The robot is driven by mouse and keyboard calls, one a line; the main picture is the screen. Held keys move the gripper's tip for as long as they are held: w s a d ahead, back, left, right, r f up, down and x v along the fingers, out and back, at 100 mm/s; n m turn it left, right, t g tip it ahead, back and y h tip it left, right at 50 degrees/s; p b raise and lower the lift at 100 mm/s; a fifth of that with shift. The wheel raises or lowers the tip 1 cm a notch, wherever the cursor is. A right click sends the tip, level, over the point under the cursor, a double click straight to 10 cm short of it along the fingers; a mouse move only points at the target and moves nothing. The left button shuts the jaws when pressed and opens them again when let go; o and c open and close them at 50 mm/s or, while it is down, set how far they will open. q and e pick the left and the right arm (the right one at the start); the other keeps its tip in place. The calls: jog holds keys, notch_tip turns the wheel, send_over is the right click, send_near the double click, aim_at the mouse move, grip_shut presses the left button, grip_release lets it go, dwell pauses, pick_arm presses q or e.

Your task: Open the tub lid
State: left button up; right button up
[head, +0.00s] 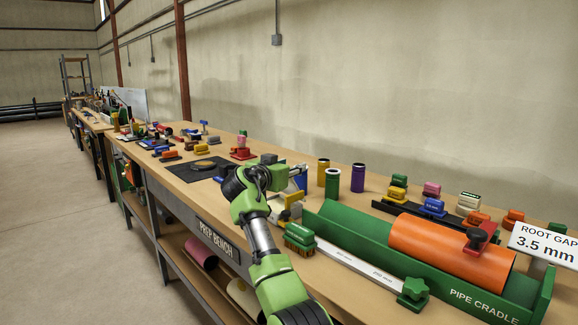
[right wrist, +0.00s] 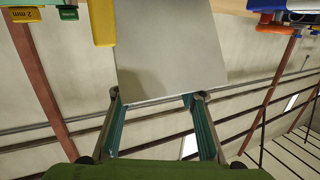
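No tub or lid can be made out for certain in the head view. My right gripper (head: 298,172) is over the bench, with small blue and whitish parts showing beside its fingers. In the right wrist view my right gripper (right wrist: 154,97) has its two fingers spread wide apart. A flat grey panel (right wrist: 168,45) lies at and beyond the fingertips; I cannot tell whether it is the lid or whether the fingers touch it. My left gripper is not in view.
The prep bench (head: 178,190) runs along the wall. A black mat (head: 185,170) lies left of my right arm. Yellow (head: 323,172), green (head: 332,183) and purple (head: 358,178) cylinders stand right of the gripper. An orange pipe (head: 440,250) rests in a green cradle (head: 375,250) at the front right.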

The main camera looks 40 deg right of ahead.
jog(key=shift+a+r, duration=0.1)
jog(key=shift+a, duration=0.15)
jog(key=shift+s+a, duration=0.1)
jog(key=shift+a, duration=0.15)
jog(key=v, duration=1.1)
jog(key=shift+s+a, duration=0.1)
